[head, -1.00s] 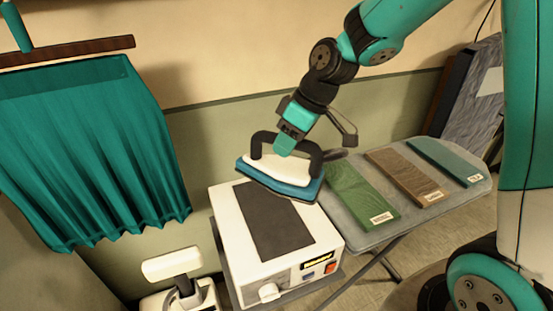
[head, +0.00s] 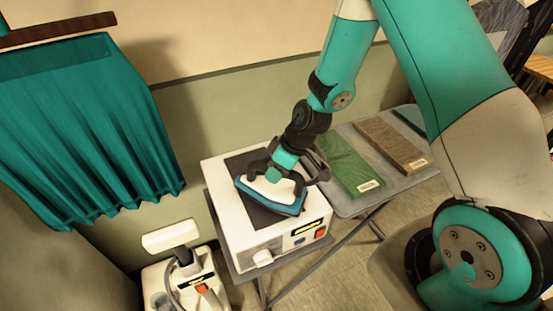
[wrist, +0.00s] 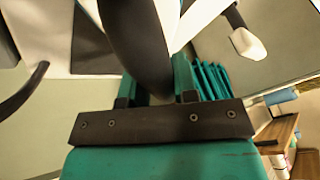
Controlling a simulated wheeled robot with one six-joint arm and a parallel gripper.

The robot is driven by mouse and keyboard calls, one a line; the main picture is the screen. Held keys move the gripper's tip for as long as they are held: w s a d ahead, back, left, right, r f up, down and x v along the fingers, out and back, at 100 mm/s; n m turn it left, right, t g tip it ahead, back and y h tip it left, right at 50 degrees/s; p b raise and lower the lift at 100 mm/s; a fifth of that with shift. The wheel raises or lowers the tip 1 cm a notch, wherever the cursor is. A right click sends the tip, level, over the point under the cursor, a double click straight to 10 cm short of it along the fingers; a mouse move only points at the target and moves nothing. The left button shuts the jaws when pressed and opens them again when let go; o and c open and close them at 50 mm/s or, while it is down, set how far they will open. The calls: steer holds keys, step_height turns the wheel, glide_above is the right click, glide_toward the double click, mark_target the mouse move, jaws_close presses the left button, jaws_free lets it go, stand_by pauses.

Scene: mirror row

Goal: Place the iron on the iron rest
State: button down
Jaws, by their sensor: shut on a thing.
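The iron (head: 270,200) has a blue base, a white body and a black handle. My gripper (head: 277,172) is shut on its handle in the head view. The handle also shows as a dark bar between the fingers in the wrist view (wrist: 137,40). The iron is over the iron rest (head: 240,163), a dark pad on top of a white station box (head: 214,176). The iron hides much of the pad. I cannot tell whether its base touches the pad.
An ironing board (head: 345,208) right of the box holds green (head: 349,166) and brown (head: 392,145) panels. A white steamer-like unit (head: 193,283) stands on the floor at lower left. A teal curtain (head: 85,145) hangs at left.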

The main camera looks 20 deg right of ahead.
steer(key=shift+f, duration=0.45)
steer(key=shift+f, duration=0.2)
steer(key=c, duration=0.9)
jaws_free()
